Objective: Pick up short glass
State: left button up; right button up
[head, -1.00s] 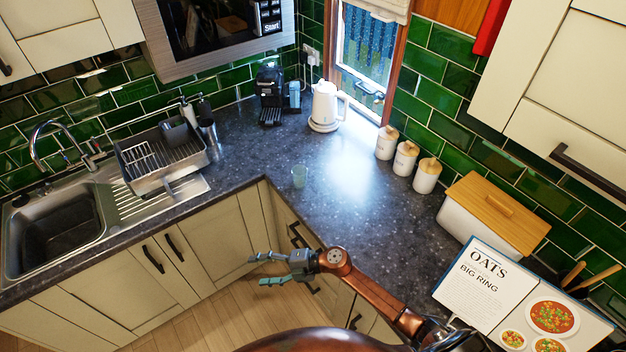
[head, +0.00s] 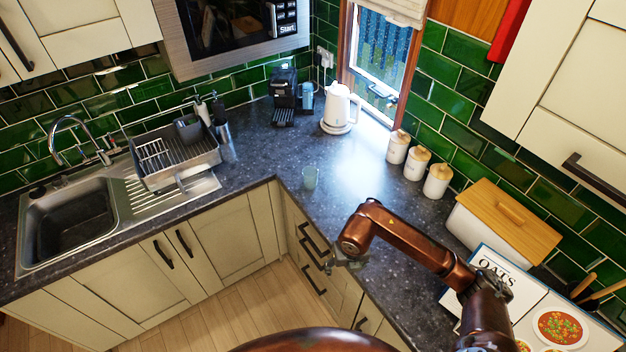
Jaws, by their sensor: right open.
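My right arm comes in from the right over the counter. My right gripper (head: 344,263) is at the counter's front edge, below and a little right of the glass in the picture, and apart from it. It is open and empty; its fingers are small and partly hidden by the wrist. My left gripper is not in view.
A white kettle (head: 339,110) and a black coffee machine (head: 284,95) stand behind the glass. Three canisters (head: 418,163), a wooden-lidded bread box (head: 503,222) and an open cookbook (head: 555,312) line the right. A dish rack (head: 178,158) is left. Counter around the glass is clear.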

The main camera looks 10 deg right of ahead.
aim_at(310, 174)
jog(key=i, duration=1.5)
